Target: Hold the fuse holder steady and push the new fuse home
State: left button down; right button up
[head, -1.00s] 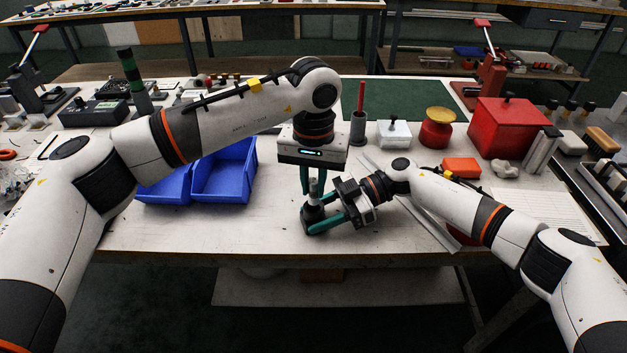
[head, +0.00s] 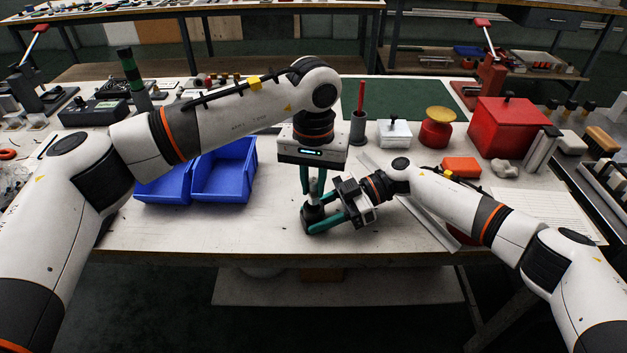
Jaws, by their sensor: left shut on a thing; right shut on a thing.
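The fuse holder (head: 313,213) is a small dark block on the white workbench, near its front edge. My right gripper (head: 322,217) reaches in from the right, low over the bench, and its teal fingers are shut on the fuse holder from both sides. The fuse (head: 314,186) is a small pale grey cylinder standing upright above the holder. My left gripper (head: 313,183) points straight down from above, with its teal fingers shut on the fuse. The fingers hide where fuse and holder meet, so I cannot tell how deep the fuse sits.
Two blue bins (head: 224,172) stand left of the grippers. Behind are a grey cup (head: 358,128) with a red rod, a white box (head: 394,134), a red-and-yellow spool (head: 437,128) and a red box (head: 507,127). The bench front between bins and grippers is clear.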

aim_at(313, 203)
pick_arm(q)
jog(key=shift+f, duration=1.7)
jog(key=c, duration=1.2)
grip_release()
jog(key=shift+c, duration=0.2)
notch_tip(313, 203, up, 12)
pick_arm(e)
jog(key=o, duration=1)
